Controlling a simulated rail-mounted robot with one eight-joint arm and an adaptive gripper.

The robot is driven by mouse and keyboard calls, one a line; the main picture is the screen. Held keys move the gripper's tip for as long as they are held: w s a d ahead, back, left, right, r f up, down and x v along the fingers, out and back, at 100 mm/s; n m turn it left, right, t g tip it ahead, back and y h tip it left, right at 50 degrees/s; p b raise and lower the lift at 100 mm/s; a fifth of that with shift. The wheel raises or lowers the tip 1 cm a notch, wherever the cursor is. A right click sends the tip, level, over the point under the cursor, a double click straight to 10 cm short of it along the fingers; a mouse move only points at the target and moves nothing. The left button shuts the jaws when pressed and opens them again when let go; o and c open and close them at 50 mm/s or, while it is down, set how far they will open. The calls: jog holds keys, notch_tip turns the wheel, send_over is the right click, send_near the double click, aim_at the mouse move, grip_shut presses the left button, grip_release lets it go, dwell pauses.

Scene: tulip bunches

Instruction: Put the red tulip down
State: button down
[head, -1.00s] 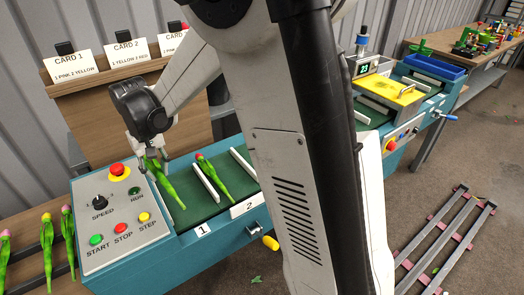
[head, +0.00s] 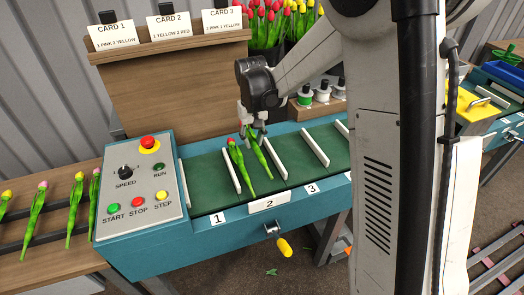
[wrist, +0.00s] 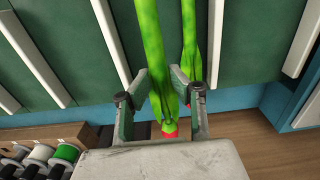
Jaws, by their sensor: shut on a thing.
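My gripper (head: 253,132) is shut on a red tulip (head: 259,157) over the green belt (head: 208,190), in the part marked 2. In the wrist view the fingers (wrist: 158,98) stand on both sides of the held tulip (wrist: 152,45), its red head (wrist: 170,135) partly hidden by my gripper. I cannot tell whether its stem touches the belt. Another red tulip (head: 238,165) lies in the same part, just left of it in the head view.
White dividers (head: 315,148) split the belt. The control panel (head: 139,195) is at the left, with several tulips (head: 77,205) lying beyond it. Cards (head: 168,30) stand on a wooden board behind. Buckets of tulips (head: 265,30) and spools (head: 305,95) are at the back.

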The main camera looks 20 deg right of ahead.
aim_at(261, 150)
jog(key=d, duration=0.1)
jog(key=d+f, duration=0.2)
jog(key=shift+w, duration=0.3)
jog(key=shift+f, duration=1.9)
jog(key=shift+f+b, duration=0.35)
jog(key=shift+b, duration=0.25)
jog(key=shift+f, duration=0.25)
jog(key=c, duration=1.9)
grip_release()
jog(key=shift+o, duration=0.2)
jog(key=shift+r, duration=0.15)
